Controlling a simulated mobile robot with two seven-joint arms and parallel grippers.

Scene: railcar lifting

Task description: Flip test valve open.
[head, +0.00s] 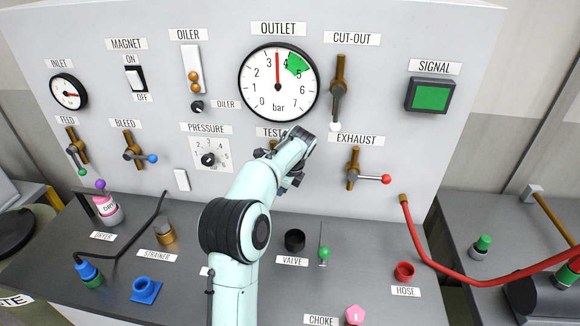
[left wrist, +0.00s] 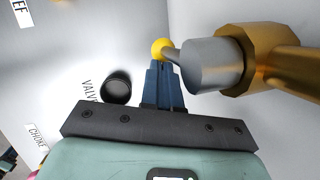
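The test valve is mostly hidden behind my left arm in the head view, under its TEST label (head: 269,133). In the left wrist view its brass body (left wrist: 255,52) is at the upper right, with a grey hub (left wrist: 203,66) and a short lever ending in a yellow knob (left wrist: 161,48). My left gripper (left wrist: 162,64) has its blue fingers together, with the tips right at the yellow knob. I cannot tell whether they touch it. In the head view the left gripper (head: 292,182) is largely hidden by its wrist. My right gripper is not in view.
The exhaust valve (head: 354,168) with a red knob is right of my gripper, and the cut-out valve (head: 339,85) is above it. The pressure dial (head: 208,159) is to the left. A black valve socket (head: 294,240) and a green-knobbed lever (head: 323,251) stand on the bench below.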

